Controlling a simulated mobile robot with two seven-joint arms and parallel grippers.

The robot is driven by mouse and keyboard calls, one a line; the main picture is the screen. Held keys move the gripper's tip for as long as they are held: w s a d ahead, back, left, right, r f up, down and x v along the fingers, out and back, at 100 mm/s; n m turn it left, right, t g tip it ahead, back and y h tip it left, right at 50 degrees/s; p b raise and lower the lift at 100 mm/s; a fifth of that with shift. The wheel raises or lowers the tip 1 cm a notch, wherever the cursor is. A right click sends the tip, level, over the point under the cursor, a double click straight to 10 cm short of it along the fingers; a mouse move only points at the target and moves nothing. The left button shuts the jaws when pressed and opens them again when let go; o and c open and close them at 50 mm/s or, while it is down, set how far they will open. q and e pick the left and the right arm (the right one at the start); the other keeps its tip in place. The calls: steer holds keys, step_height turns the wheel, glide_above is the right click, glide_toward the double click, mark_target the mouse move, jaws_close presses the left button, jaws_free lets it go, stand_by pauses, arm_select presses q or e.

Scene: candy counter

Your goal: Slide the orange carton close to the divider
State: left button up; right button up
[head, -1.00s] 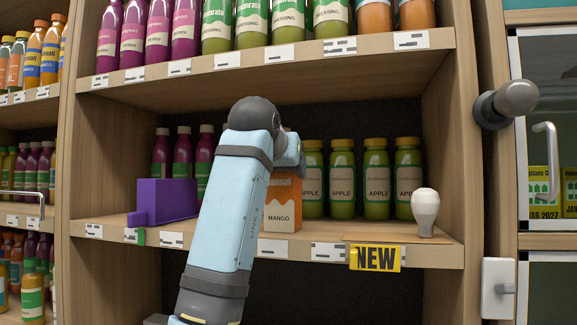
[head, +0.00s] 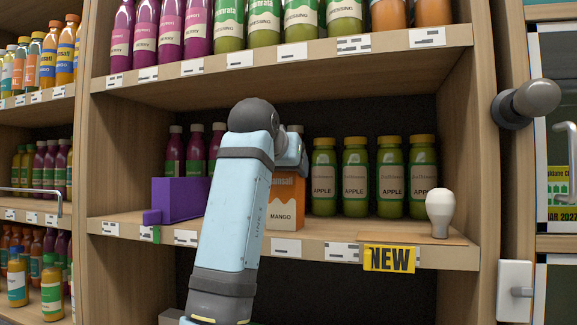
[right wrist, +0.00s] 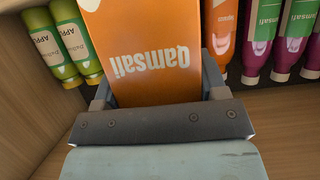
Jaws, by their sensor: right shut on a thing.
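The orange carton (head: 287,208), labelled MANGO, stands upright on the middle shelf, its left side hidden behind my right arm. My right gripper shows in the right wrist view (right wrist: 160,92), with one finger on each side of the carton (right wrist: 150,55), shut on it. In the head view the fingers are mostly hidden by my wrist. A purple block (head: 178,193) with a low step at its left front, which looks like the divider, stands left of the carton. My arm covers the space between them, so I cannot tell the exact gap. My left gripper is out of view.
Green apple bottles (head: 355,180) stand right of the carton, with a small gap. Dark purple bottles (head: 196,150) stand behind the divider. A white bulb-shaped object (head: 439,213) stands near the right front edge, above a yellow NEW tag (head: 389,259). Another shelf is overhead.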

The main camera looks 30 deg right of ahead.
steer(key=shift+w+a+p, duration=0.65)
steer(key=shift+w+a, duration=0.3)
steer(key=shift+w, duration=0.15)
steer(key=shift+w+a+p, duration=1.05)
steer(key=shift+w+a, duration=0.1)
steer(key=shift+w, duration=0.2)
steer(key=shift+w+a, duration=0.1)
steer(key=shift+w+a+p, duration=1.1)
steer(key=shift+w+p, duration=0.05)
steer(key=shift+w, duration=0.2)
